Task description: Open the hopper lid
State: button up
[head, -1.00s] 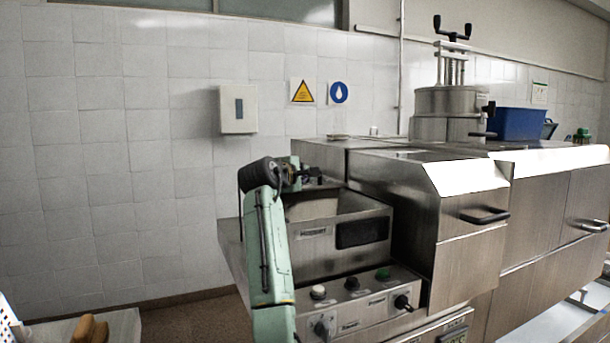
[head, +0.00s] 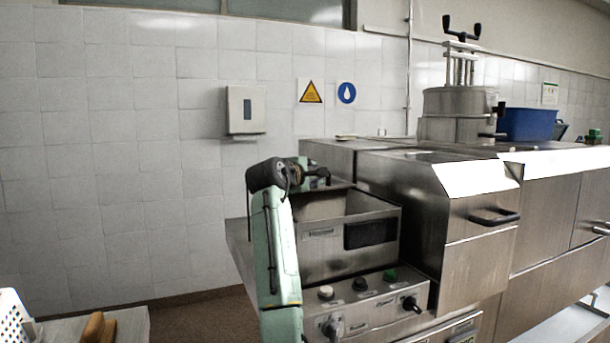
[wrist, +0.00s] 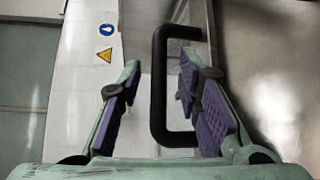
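A black bar handle (wrist: 158,90) stands between the two purple-padded fingers of my gripper (wrist: 160,62) in the wrist view. The fingers are apart, with visible gaps on both sides of the handle. The handle is fixed to a steel surface that I take to be the hopper lid, but its outline is unclear. In the head view my gripper (head: 318,176) is at the top rear of the steel hopper machine (head: 345,262), partly hidden by my wrist. I cannot tell the lid's angle there.
A taller steel cabinet (head: 475,270) with a black handle stands close on the right. A blue bin (head: 527,124) and a screw press (head: 457,110) stand behind. A tiled wall with a dispenser (head: 246,110) is behind my arm. A white perforated basket (head: 12,318) is at lower left.

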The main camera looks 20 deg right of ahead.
jog(key=v, duration=1.1)
jog(key=shift+s+a, duration=0.15)
jog(key=shift+s, duration=0.1)
jog(key=shift+r, duration=0.1)
